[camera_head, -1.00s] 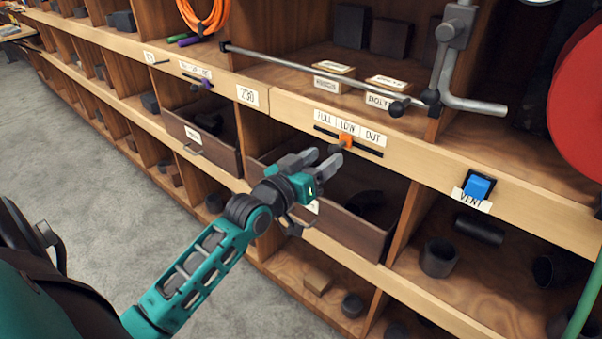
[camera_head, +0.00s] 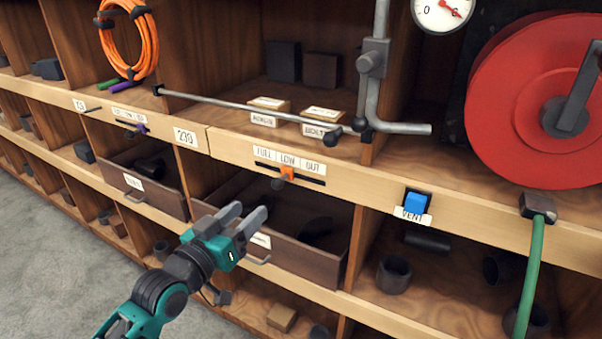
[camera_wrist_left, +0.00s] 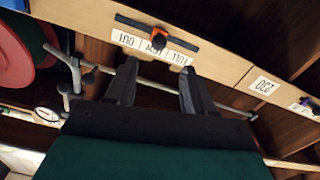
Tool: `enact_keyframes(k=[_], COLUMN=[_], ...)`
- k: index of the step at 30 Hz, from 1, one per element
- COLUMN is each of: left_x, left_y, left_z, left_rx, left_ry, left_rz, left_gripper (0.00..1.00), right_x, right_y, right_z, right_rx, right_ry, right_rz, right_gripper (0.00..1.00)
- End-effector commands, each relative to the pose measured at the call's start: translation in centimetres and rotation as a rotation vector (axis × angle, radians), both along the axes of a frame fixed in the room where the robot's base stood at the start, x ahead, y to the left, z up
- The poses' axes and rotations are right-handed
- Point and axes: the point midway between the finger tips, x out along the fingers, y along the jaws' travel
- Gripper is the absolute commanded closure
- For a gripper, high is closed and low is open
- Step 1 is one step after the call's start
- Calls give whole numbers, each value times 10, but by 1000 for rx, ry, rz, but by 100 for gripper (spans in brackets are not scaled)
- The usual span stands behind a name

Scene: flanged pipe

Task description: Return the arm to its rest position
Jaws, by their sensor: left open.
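My left gripper (camera_head: 243,217) is open and empty, in front of the shelf and below the slider labelled FULL, LOW, OUT. Its two grey fingers also show apart in the left wrist view (camera_wrist_left: 157,88). The orange slider (camera_head: 287,174) sits near the middle of its dark slot, apart from the fingers. It also shows in the left wrist view (camera_wrist_left: 158,38). My teal left arm comes in from the bottom left. My right gripper is in neither view.
An open drawer (camera_head: 312,262) is right behind the gripper. A blue VENT switch (camera_head: 416,203), a red reel (camera_head: 520,110), a green hose (camera_head: 531,275) and a gauge (camera_head: 443,12) are to the right. A grey rod (camera_head: 240,110) crosses the shelf above. Grey floor (camera_head: 60,270) is free at left.

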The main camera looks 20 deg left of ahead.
Motion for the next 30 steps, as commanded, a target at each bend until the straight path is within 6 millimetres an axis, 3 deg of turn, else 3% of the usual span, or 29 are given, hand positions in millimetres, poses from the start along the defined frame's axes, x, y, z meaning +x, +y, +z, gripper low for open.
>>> enact_keyframes(k=[4, 7, 11, 15, 19, 24, 30], left_x=[-1, -7, -31, -73, -110, -133, -135], left_y=[-1, -10, -37, -74, -103, -120, -122], left_z=[-3, -26, -90, -160, -203, -225, -227], left_rx=[3, 21, 88, 180, 249, 293, 298], left_ry=[7, 62, 210, 387, 502, 566, 570], left_rz=[0, -6, -35, -91, -145, -182, -186], left_gripper=[47, 47, 47, 47, 47, 47, 47], right_x=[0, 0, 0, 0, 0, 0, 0], right_y=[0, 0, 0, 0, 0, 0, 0], right_z=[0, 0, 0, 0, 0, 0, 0], right_rx=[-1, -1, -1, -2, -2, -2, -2], right_ry=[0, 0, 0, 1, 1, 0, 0], right_rz=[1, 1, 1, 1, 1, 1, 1], right_gripper=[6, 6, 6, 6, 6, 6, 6])
